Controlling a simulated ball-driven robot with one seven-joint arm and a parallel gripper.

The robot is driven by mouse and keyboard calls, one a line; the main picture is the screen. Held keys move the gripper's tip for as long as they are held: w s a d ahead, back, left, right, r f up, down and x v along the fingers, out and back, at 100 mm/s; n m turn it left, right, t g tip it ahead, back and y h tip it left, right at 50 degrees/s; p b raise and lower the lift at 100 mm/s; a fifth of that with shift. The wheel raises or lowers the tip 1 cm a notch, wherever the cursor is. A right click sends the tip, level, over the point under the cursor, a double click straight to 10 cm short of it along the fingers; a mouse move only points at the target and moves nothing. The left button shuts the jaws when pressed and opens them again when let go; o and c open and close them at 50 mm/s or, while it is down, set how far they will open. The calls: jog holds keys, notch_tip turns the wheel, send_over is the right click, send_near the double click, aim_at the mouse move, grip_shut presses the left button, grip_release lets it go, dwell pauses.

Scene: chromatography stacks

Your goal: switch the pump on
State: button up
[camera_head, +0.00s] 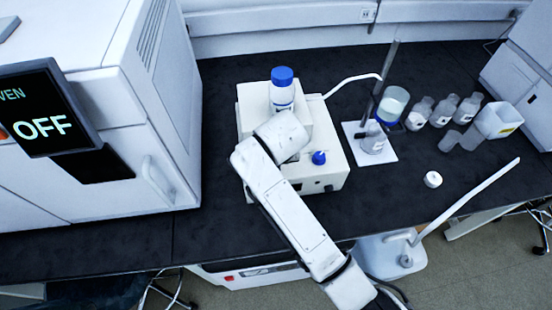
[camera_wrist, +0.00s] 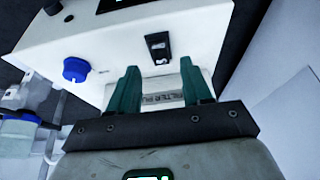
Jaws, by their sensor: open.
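The pump is a white box on the dark bench (camera_head: 336,178), with a blue knob (camera_head: 318,157) on it. The wrist view shows the pump (camera_wrist: 110,45) close up, with its blue knob (camera_wrist: 76,69), a black rocker switch (camera_wrist: 158,46) and a label (camera_wrist: 163,98) reading "FILTER PU", partly hidden. My gripper (camera_wrist: 160,80) has two green fingers apart with nothing held between them. The fingertips are just below the switch in the picture; I cannot tell whether they touch the pump. In the head view my arm covers part of the pump and hides the fingers.
A blue-capped bottle (camera_head: 282,92) stands on the pump. A stand (camera_head: 376,150) with glassware is right of it. Several bottles and a white container (camera_head: 497,120) stand farther right. An oven (camera_head: 150,110) reading OFF fills the left. Bare bench lies between oven and pump.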

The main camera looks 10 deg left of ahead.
jog(key=shift+x, duration=1.8)
jog(key=shift+c, duration=0.3)
